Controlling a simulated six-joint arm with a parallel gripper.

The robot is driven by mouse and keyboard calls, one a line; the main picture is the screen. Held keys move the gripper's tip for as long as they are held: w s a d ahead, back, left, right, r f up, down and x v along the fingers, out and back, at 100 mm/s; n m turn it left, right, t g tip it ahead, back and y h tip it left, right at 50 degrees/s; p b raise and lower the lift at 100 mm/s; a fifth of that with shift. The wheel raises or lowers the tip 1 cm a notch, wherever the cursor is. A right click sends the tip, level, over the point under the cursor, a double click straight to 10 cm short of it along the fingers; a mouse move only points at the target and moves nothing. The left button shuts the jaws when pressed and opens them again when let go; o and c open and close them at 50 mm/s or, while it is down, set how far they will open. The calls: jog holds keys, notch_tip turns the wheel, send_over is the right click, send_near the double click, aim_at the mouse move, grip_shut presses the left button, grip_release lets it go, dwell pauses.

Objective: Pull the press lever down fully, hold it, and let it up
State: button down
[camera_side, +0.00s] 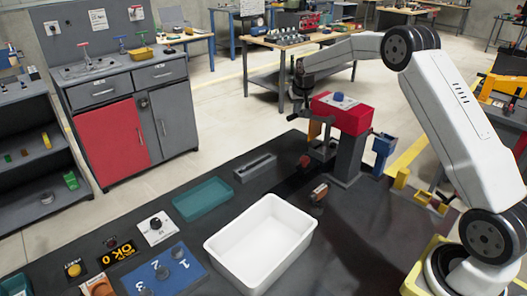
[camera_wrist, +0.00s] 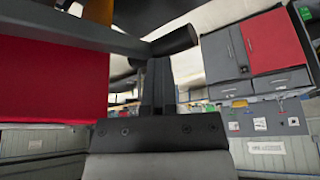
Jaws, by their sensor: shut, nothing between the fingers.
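The press (camera_side: 341,117) stands at the back right of the dark bench, with a red head and a grey column. Its head also fills the left of the wrist view (camera_wrist: 50,80). The press lever (camera_wrist: 75,27) is a dark bar ending in a black cylindrical grip (camera_wrist: 175,39), just beyond my fingertips in the wrist view. In the side view the grip (camera_side: 293,118) is small and dark, left of the head. My gripper (camera_side: 299,100) is just above it, its fingers (camera_wrist: 157,65) shut and empty. I cannot tell whether they touch the lever.
On the bench are a white tray (camera_side: 221,244), a teal tray (camera_side: 202,201), a grey slotted block (camera_side: 255,168) and a blue numbered panel (camera_side: 165,274). Left of the lever is open space.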

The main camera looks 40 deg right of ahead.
notch_tip(320, 180, up, 12)
jog(key=shift+s+r, duration=0.2)
jog(key=shift+s, duration=0.1)
dwell(1.7)
jog(key=shift+a, duration=0.1)
dwell(0.5)
jog(key=s+a+f+n+y, duration=0.1)
jog(key=s+a+f+n, duration=0.1)
jog(key=s+a+f, duration=0.35)
jog(key=s+a+f+n, duration=0.1)
jog(key=s+a+f, duration=0.1)
jog(key=s+a, duration=0.55)
jog(key=s+a+f+n, duration=0.1)
jog(key=s+a+f, duration=0.1)
jog(key=s, duration=0.4)
jog(key=s+a+f+n+g, duration=0.1)
jog(key=s+a+f, duration=0.2)
jog(key=s, duration=0.3)
jog(key=s+a+f+n+y, duration=0.1)
jog(key=s+a+f, duration=0.1)
jog(key=s+a, duration=0.2)
jog(key=shift+s+a+f, duration=0.4)
jog(key=shift+s, duration=0.7)
